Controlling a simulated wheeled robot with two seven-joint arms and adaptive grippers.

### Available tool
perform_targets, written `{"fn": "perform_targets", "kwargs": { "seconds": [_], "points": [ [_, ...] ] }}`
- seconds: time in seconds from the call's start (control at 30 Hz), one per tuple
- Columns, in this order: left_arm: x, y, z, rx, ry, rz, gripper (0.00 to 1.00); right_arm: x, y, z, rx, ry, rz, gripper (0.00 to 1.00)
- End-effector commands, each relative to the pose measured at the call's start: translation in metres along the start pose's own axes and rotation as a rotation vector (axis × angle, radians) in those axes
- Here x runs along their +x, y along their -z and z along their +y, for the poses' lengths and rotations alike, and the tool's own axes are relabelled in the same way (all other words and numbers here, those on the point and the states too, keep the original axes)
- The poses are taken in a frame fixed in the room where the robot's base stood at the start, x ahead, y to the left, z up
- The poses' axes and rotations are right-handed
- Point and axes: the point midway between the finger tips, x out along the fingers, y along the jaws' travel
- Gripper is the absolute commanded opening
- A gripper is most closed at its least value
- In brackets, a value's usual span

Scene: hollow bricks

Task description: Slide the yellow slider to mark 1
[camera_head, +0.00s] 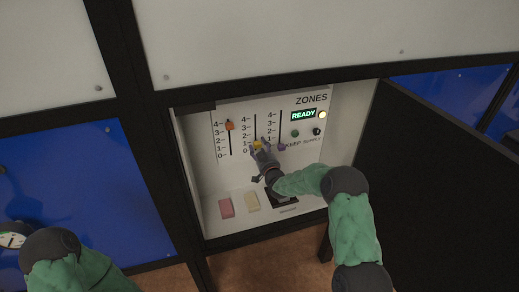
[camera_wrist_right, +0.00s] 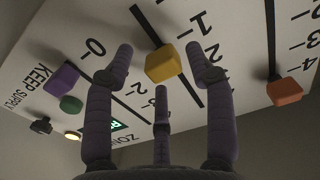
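The yellow slider (camera_head: 257,144) sits low in the middle slot of the white ZONES panel (camera_head: 222,152), near mark 1; its exact reading is hard to tell. My right gripper (camera_head: 259,148) is at this slider. In the right wrist view, the yellow slider (camera_wrist_right: 162,63) lies between the spread fingers of my right gripper (camera_wrist_right: 158,55), with a gap on the left; contact on the right cannot be told. My left gripper is out of view; only part of my left arm shows at the lower left.
An orange slider (camera_head: 230,125) is high in the left slot, and a purple slider (camera_head: 281,147) is low in the right slot. Pink (camera_head: 226,208) and cream (camera_head: 252,201) blocks are below. A READY display (camera_head: 303,115) is lit green. A dark open door (camera_head: 440,185) flanks the right side.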

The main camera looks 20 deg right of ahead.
Motion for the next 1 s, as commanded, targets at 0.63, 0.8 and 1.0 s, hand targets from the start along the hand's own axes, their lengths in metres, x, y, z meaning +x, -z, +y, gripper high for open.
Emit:
{"fn": "perform_targets", "kwargs": {
  "seconds": [0.63, 0.8, 1.0],
  "points": [
    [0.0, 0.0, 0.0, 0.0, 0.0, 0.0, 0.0, -0.063, -0.001, -0.001, 0.0, 0.002, -0.004, 0.55],
    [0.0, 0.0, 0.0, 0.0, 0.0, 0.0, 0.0, -0.093, 0.0, 0.0, 0.0, 0.001, -0.002, 0.55],
    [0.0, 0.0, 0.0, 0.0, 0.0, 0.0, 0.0, -0.115, 0.0, 0.0, 0.0, 0.001, 0.0, 0.55]
  ]
}}
